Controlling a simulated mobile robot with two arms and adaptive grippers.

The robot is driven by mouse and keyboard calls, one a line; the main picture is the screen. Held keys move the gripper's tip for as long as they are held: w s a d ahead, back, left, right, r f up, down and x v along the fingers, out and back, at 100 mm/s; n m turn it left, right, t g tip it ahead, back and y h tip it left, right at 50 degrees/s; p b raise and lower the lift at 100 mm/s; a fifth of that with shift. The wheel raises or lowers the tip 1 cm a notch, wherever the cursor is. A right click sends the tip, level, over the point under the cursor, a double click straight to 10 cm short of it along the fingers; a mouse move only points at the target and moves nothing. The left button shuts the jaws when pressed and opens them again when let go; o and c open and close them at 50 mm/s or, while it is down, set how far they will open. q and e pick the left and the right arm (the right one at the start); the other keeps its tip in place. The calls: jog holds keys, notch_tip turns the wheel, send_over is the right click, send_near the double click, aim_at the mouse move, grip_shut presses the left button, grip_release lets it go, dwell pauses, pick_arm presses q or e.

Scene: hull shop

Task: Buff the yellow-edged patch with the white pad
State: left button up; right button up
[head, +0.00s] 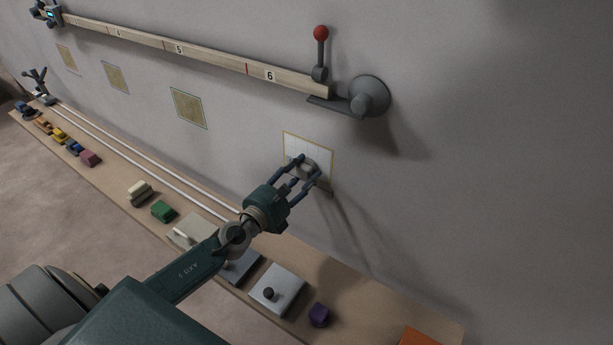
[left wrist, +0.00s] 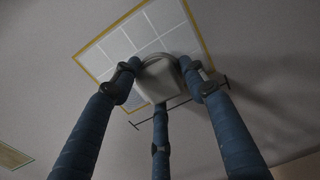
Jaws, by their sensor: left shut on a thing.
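The yellow-edged patch (head: 295,143) is on the wall, with a pale face marked in a grid. It also fills the upper part of the left wrist view (left wrist: 155,28). My left gripper (head: 307,172) is at its lower part, its fingers closed around a pale, rounded piece that I take for the white pad (left wrist: 158,82). The pad covers part of the patch's lower edge in the wrist view. Its face is hidden, so I cannot tell whether it touches the patch. My right gripper is not in view.
Other tan patches (head: 188,108) lie further left. A numbered rail (head: 215,55) with a red-knobbed lever (head: 321,50) runs above. The bench (head: 372,315) below holds a white block with a dark knob (head: 285,283), a purple piece (head: 319,315) and several small coloured blocks. Wall to the right is clear.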

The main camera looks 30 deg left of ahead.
aim_at(285, 154)
pick_arm(q)
jog(key=shift+w+a+f+b, duration=0.1)
jog(key=shift+a+b, duration=0.55)
jog(key=shift+a, duration=0.45)
jog(key=shift+w+a+b, duration=0.2)
jog(key=shift+a+b, duration=1.7)
jog(key=shift+a, duration=1.3)
jog(key=o, duration=0.5)
jog(key=c, duration=0.5)
